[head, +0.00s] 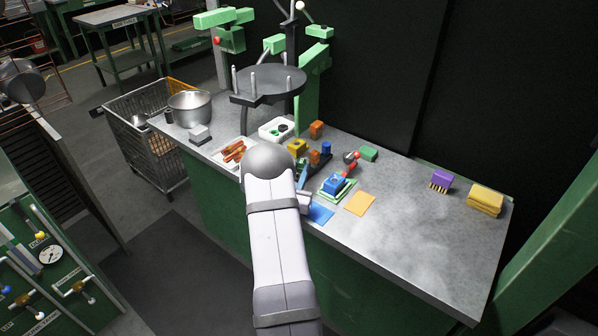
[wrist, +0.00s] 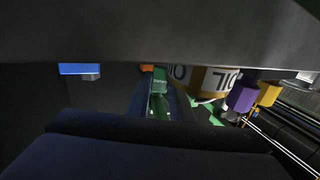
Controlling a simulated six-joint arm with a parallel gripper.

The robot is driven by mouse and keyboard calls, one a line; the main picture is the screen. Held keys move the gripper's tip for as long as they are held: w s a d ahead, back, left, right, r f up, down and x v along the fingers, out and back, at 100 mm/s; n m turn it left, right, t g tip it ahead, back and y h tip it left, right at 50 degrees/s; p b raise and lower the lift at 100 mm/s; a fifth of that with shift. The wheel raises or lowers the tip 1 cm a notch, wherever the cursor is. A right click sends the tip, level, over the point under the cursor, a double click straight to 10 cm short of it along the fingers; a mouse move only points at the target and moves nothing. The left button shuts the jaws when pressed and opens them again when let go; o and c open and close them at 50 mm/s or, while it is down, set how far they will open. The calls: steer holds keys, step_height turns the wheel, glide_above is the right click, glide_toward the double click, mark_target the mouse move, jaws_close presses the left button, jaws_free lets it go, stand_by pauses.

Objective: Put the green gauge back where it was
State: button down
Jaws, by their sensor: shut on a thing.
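A green piece with small pale lettering, which looks like the green gauge (wrist: 159,79), shows in the middle of the wrist view between dark blue-edged parts of my gripper (wrist: 158,108). My gripper is shut on it; the contact itself is dark and partly hidden. In the head view my arm covers most of the gripper and the gauge, over the front of the bench near the middle. A separate green block (head: 369,153) lies on the bench further right.
A blue block (head: 334,185) sits on a green-edged base beside blue (head: 320,213) and orange (head: 360,203) squares. A red-ended part (head: 350,158) is behind. A purple brush (head: 441,180) and yellow sponges (head: 485,200) lie right. The bench between is clear. A dark round stand (head: 268,85) rises behind.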

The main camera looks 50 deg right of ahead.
steer(key=c, duration=1.6)
jaws_free()
steer(key=shift+r, duration=0.2)
steer(key=b+v, duration=0.1)
steer(key=v, duration=0.9)
steer(key=shift+a+f+b, duration=0.15)
steer(key=shift+a+b, duration=0.15)
steer(key=shift+b, duration=0.1)
steer(key=shift+v, duration=0.75)
